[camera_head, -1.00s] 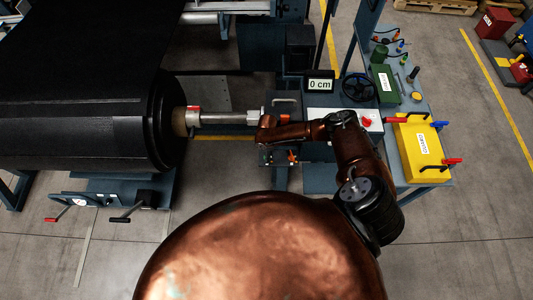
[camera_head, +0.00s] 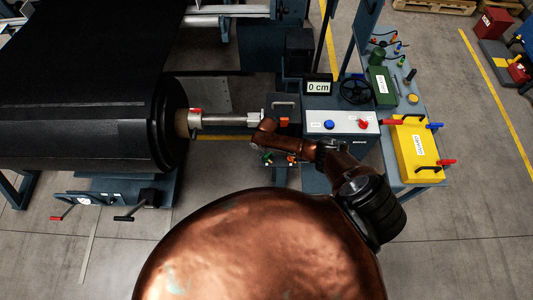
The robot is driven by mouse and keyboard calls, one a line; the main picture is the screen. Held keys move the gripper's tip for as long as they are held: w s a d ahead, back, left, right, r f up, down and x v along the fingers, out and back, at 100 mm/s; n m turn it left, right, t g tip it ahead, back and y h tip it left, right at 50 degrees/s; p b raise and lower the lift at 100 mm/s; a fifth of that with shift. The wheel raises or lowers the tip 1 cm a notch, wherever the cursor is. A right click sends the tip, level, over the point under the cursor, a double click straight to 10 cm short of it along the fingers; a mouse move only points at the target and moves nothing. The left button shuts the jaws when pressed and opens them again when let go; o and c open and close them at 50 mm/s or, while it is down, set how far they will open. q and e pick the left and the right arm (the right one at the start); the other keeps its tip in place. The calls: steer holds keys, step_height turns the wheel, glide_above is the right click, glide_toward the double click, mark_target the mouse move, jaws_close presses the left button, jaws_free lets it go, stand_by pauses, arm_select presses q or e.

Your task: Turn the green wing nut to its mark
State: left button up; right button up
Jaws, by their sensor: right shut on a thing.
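My copper right arm reaches across from the lower right. My right gripper (camera_head: 264,150) is at the small clamp unit below the end of the roller shaft. It points down, and its fingers are small and mostly hidden by my own wrist. It is shut on a small part there, which appears to be the green wing nut (camera_head: 267,158). The nut's mark cannot be made out. An orange part (camera_head: 291,158) sits just right of the gripper. My left gripper is not in view.
A large black belt roll (camera_head: 80,130) fills the left, with its metal shaft (camera_head: 230,119) above my gripper. At right are a control panel (camera_head: 343,123) with blue and red buttons, a "0 cm" display (camera_head: 318,87), a black handwheel (camera_head: 356,90) and a yellow box (camera_head: 415,150).

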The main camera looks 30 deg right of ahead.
steer(key=m+p, duration=0.1)
steer(key=m, duration=0.3)
steer(key=shift+w+r+m+p, duration=0.1)
steer(key=shift+r+m+p, duration=0.05)
steer(key=shift+m+p, duration=0.2)
steer(key=shift+w+m+p, duration=0.1)
steer(key=shift+m+p, duration=0.55)
steer(key=shift+m, duration=1.4)
steer(key=o, duration=0.8)
steer(key=shift+c, duration=0.2)
steer(key=o, duration=0.4)
step_height(320, 180, up, 12)
